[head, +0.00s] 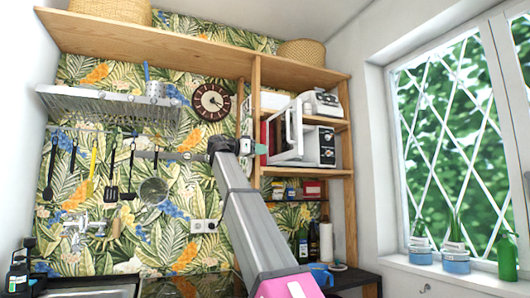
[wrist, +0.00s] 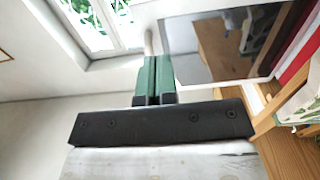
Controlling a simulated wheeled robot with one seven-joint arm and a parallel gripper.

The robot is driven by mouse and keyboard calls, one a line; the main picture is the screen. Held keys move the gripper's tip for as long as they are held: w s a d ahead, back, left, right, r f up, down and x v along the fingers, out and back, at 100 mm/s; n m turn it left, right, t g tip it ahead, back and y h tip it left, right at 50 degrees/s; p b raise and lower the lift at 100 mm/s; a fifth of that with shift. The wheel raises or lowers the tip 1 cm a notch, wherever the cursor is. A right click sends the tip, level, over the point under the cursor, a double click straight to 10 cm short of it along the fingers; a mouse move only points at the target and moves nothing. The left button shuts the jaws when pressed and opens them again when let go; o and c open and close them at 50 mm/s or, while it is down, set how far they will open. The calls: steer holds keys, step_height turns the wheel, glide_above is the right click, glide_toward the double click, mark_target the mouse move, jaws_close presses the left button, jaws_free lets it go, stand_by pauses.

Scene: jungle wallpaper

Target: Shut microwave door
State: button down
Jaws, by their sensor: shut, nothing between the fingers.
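The white microwave (head: 327,150) stands on the middle shelf of the wooden rack. Its door (head: 284,153) is open and sticks out toward the room, with its pale bar handle on the outer side. My gripper (head: 262,149) is at the left of the door, pointing right. In the wrist view, its green fingers (wrist: 156,65) are together with nothing between them. The door's white frame and dark window (wrist: 225,45) fill the upper right there, and the pale handle (wrist: 149,40) shows just past the fingertips. I cannot tell whether they touch.
A white appliance (head: 320,103) sits above the microwave. Wooden rack posts (head: 256,120) stand beside the door. Utensils (head: 112,175) hang at left; a window (head: 455,130) is at right.

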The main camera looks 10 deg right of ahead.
mark_target(293, 152)
steer(key=x, duration=1.1)
steer(key=shift+w+d, duration=0.15)
steer(key=shift+d, duration=0.15)
